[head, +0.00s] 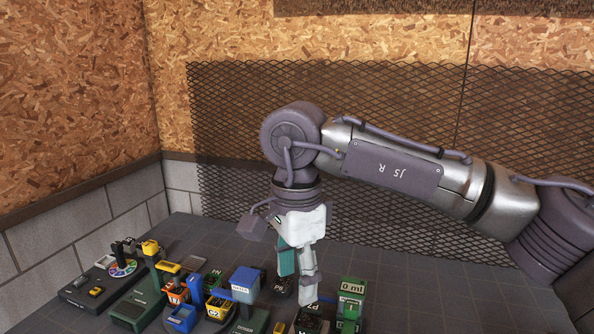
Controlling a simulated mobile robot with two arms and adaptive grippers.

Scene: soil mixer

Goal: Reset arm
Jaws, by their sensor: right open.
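My right arm (395,172) comes in from the right and bends down at its wrist. My right gripper (296,282) points down over the bench, its fingers apart, with nothing seen between them. It is just right of a blue box-shaped container (245,281) and left of a green device (350,305) with a "0 ml" display. I cannot tell from this view whether its fingers touch anything. My left gripper is not in view.
The tiled bench (430,290) holds several small machines: a dark panel with a coloured dial (123,267), a green unit with a yellow top (150,250) and an orange bin (176,291). A black mesh (235,120) and chipboard wall stand behind. The bench's right side is bare.

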